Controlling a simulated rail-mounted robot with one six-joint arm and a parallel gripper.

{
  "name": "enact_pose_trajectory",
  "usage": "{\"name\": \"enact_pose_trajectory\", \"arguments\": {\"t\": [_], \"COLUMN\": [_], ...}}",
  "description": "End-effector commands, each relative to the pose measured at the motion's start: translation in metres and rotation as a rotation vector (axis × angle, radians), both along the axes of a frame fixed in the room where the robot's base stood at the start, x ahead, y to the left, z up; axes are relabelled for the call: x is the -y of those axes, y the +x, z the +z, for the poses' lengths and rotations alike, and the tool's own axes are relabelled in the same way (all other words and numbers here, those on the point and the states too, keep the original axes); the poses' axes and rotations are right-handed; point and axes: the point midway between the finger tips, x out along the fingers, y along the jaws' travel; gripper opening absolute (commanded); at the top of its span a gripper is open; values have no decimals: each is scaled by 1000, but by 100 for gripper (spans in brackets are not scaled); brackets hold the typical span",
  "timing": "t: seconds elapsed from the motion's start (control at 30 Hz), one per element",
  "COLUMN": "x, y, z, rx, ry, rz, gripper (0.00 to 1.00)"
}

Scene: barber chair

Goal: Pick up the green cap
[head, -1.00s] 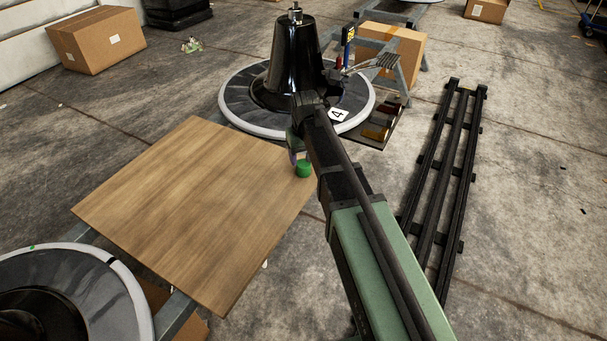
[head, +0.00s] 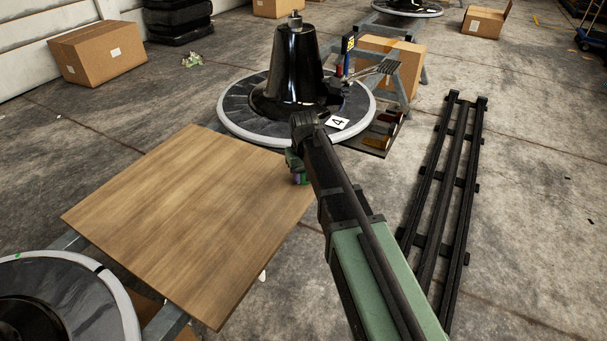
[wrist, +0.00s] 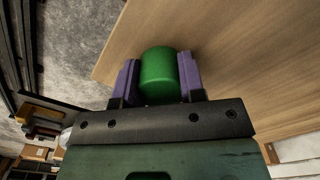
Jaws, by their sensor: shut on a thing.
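The green cap (wrist: 160,75) is a short green cylinder. In the wrist view it sits between the two purple fingers of my gripper (wrist: 159,80), with a finger against each side. In the head view my gripper (head: 300,179) is at the right corner of the wooden board (head: 180,215), and my arm and the fingers hide most of the cap. My gripper is shut on the cap. Whether the cap touches the board or is raised off it, I cannot tell.
A black cone on a round grey base (head: 238,122) stands behind the board, with a number 4 card (head: 338,123) on it. Black rails (head: 433,195) lie to the right. A cardboard box (head: 97,55) stands at the back left. The board's surface is bare.

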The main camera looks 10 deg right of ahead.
Motion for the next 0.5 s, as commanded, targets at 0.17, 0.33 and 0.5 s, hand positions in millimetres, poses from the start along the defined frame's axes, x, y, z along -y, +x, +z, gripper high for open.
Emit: {"name": "enact_pose_trajectory", "arguments": {"t": [0.17,0.33,0.5], "x": [0,0,0], "y": [0,0,0], "z": [0,8,32], "rx": [0,0,0], "ry": [0,0,0], "rz": [0,0,0], "gripper": [15,15,15]}}
